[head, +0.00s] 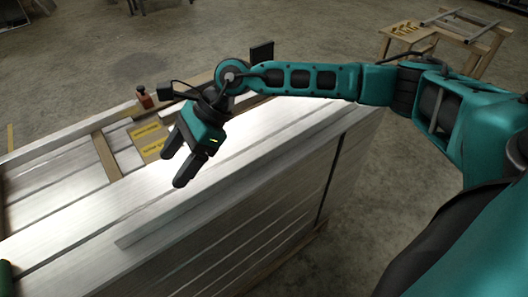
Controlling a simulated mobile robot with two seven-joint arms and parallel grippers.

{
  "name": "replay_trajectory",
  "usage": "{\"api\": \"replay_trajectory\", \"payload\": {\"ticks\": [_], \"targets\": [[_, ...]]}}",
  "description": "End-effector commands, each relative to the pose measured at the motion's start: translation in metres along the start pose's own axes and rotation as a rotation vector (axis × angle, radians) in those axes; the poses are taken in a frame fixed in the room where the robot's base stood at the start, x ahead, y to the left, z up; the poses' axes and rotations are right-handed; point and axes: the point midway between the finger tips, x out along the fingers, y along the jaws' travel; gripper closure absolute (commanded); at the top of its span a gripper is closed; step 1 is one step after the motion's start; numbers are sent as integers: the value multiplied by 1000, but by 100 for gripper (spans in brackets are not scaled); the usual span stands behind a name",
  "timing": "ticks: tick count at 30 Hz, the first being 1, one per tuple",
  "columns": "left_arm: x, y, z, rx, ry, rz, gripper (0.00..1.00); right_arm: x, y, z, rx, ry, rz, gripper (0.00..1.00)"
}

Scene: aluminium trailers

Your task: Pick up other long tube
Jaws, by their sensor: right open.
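My right gripper (175,168) is open, its two dark fingers apart and pointing down and left. It is over the bright metal top of a stack of long aluminium pieces, with nothing between the fingers. A long aluminium tube or bar (222,190) lies along the near top edge of the stack, below and right of the gripper. A wide flat aluminium length (75,222) runs beside it toward the lower left. I cannot tell which length is the other long tube.
Yellow labels (146,131) and a wooden crosspiece (106,157) lie behind the gripper, with a small orange-red object (144,97) at the far edge. A wooden stand (408,38) is at the back right. Concrete floor (340,225) is clear right of the stack.

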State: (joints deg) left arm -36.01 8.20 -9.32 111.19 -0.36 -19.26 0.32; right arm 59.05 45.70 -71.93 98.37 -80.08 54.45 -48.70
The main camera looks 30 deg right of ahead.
Motion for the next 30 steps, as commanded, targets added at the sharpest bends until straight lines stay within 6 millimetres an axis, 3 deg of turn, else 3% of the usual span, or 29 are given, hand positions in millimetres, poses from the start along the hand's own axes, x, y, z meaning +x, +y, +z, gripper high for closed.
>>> {"api": "replay_trajectory", "payload": {"ticks": [1, 3, 6, 9, 12, 15, 22, 30], "targets": [[0, 0, 0, 0, 0, 0, 27, -24, -15, -31, -51, 151, -10, 28], [0, 0, 0, 0, 0, 0, 27, -55, -27, -71, -100, 344, 0, 28], [0, 0, 0, 0, 0, 0, 27, -101, -38, -112, -124, 558, 20, 28], [0, 0, 0, 0, 0, 0, 27, -136, -43, -136, -123, 695, 39, 28], [0, 0, 0, 0, 1, 0, 27, -152, -43, -149, -117, 763, 53, 28], [1, 0, 0, 0, 1, 0, 27, -149, -43, -161, -113, 785, 60, 28], [3, 0, 0, 0, 3, 0, 27, -117, -42, -191, -114, 782, 61, 28], [4, 0, -2, 0, 6, 1, 27, -100, -42, -207, -116, 780, 59, 28]]}}
